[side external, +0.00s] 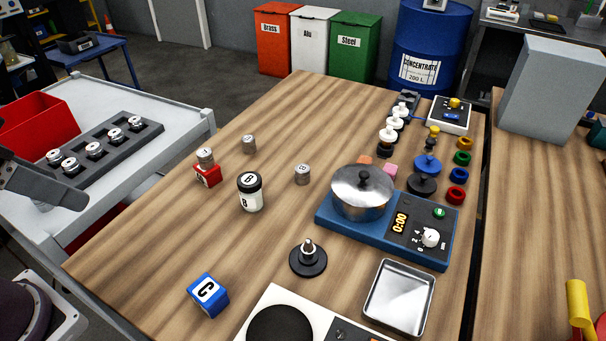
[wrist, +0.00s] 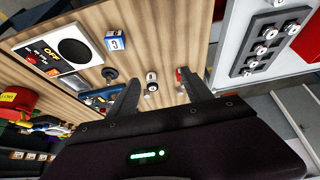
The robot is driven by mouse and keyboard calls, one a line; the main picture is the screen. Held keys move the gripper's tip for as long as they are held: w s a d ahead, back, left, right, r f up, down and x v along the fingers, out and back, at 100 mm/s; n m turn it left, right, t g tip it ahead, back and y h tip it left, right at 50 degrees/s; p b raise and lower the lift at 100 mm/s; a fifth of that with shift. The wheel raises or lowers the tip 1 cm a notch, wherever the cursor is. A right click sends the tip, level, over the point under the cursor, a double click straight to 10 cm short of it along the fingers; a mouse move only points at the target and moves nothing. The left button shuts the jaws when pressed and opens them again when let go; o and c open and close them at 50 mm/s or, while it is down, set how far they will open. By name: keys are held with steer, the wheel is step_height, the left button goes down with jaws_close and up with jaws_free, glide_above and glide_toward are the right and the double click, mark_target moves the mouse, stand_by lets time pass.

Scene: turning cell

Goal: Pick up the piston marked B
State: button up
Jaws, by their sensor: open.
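Several small grey metal cylinders that look like pistons stand on the wooden table in the side external view. One piston (side external: 302,175) stands alone right of a dark-lidded jar, and its mark reads like B or 8. Another piston (side external: 249,144) stands farther back, its mark unclear.
The dark-lidded white jar (side external: 250,194) stands close to the pistons. A blue cube marked C (side external: 208,295), a black stand (side external: 308,259), a blue hotplate with a pot (side external: 362,192) and a metal tray (side external: 399,298) surround them. Bare wood lies between.

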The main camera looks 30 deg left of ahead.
steer(key=n+g+h, duration=0.5)
steer(key=n+h, duration=0.4)
steer(key=n, duration=0.5)
glide_above(299, 167)
steer(key=s+a, duration=0.4)
steer(key=s, duration=0.4)
step_height(299, 167, down, 11)
steer(key=w+f+n+h, duration=0.1)
steer(key=w+f+n, duration=0.1)
steer(key=f, duration=0.1)
steer(key=w+f+n+t+h, duration=0.1)
steer(key=w+f+n, duration=0.1)
steer(key=f, duration=0.1)
steer(key=w+a+f+n+h, duration=0.1)
steer(key=w+f+n, duration=0.1)
steer(key=f, duration=0.2)
steer(key=shift+w+t, duration=0.4)
steer(key=x, duration=0.6)
steer(key=shift+w+d+f, duration=0.1)
steer(key=shift+d+f, duration=0.05)
steer(key=shift+d, duration=0.05)
steer(key=shift+d+f, duration=0.1)
steer(key=shift+d, duration=0.05)
jaws_close()
